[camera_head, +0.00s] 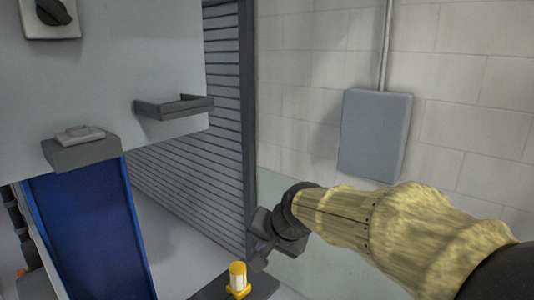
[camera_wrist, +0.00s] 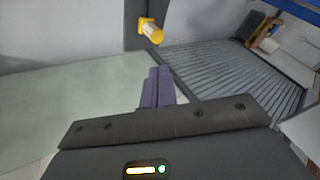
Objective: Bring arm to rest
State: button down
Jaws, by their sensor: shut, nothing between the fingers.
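My gripper (camera_head: 263,250) is at the end of my arm, which reaches in from the right side of the head view under a yellow padded sleeve. In the wrist view, the two purple fingers of my gripper (camera_wrist: 157,88) lie side by side, shut with nothing between them. The fingertips are mostly hidden in the head view. A yellow and white cylinder-shaped fixture (camera_head: 238,278) shows below and left of my gripper. The same fixture also shows in the wrist view (camera_wrist: 151,31), beyond the fingers and apart from them.
A grey machine panel (camera_head: 120,60) with a bracket shelf (camera_head: 175,107) and a dark blue panel (camera_head: 85,225) stands at the left. A slatted shutter (camera_head: 195,175) is behind. A grey wall box (camera_head: 374,135) hangs on the block wall above my arm.

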jog(key=s+d+f+n+g+h+b, duration=0.1)
jog(key=s+d+f+h, duration=0.1)
jog(key=s+d+f, duration=0.5)
jog(key=s+d+f+n+g+h+b, duration=0.1)
jog(key=s+d+f, duration=0.6)
jog(key=f, duration=0.7)
jog(key=shift+s+d+n+g+h, duration=0.15)
jog(key=shift+d+n+g+h, duration=0.35)
jog(key=shift+d+n+g, duration=0.35)
